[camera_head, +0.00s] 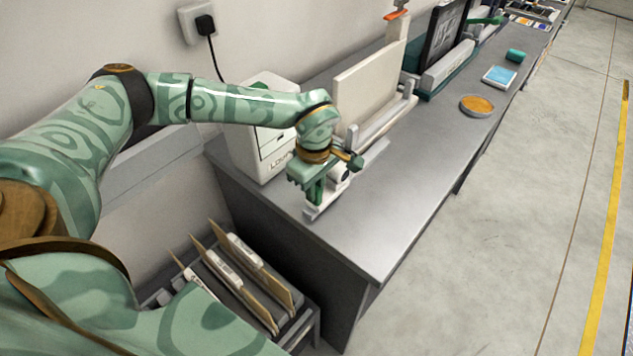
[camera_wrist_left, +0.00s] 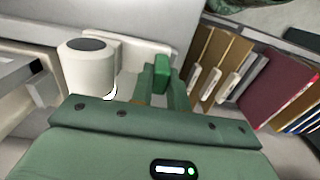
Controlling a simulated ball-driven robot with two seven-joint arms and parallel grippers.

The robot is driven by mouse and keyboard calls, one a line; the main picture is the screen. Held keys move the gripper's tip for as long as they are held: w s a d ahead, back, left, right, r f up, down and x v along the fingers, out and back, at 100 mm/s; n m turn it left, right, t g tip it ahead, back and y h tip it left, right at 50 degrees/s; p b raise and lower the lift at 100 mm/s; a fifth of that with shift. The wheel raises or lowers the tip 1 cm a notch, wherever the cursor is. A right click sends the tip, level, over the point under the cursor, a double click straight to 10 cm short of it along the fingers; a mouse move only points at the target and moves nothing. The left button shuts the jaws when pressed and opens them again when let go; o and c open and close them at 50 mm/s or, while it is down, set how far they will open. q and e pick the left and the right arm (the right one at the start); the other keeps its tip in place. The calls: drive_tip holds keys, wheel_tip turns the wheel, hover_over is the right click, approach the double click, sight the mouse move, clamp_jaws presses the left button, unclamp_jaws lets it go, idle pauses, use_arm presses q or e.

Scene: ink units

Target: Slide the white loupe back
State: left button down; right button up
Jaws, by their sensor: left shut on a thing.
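The white loupe (camera_head: 341,176) stands near the front left end of the grey bench, on a pale slide unit with a light panel (camera_head: 366,95). In the left wrist view, the loupe (camera_wrist_left: 88,68) is a white cylinder with a dark round top, beside a pale plate. My left gripper (camera_head: 318,187) is at the loupe's near left side, pointing down. It also shows in the left wrist view (camera_wrist_left: 160,78), its fingers close together at the pale plate and shut on part of the loupe. The exact grip point is partly hidden. My right gripper is out of view.
A white box (camera_head: 262,135) stands behind my left wrist, against the wall. A rack of folders (camera_head: 235,275) sits below the bench end. An orange-topped round dish (camera_head: 477,106) and a blue pad (camera_head: 499,77) lie farther along. The bench's front right is clear.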

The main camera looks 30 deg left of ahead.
use_arm(q)
drive_tip(key=shift+s, duration=0.1)
drive_tip(key=c, duration=1.6)
unclamp_jaws()
drive_tip(key=shift+c, duration=0.2)
drive_tip(key=shift+o, duration=1.4)
drive_tip(key=shift+s, duration=0.2)
drive_tip(key=shift+r, duration=0.25)
wheel_tip(320, 180, up, 16)
drive_tip(key=p, duration=0.2)
drive_tip(key=shift+f, duration=0.1)
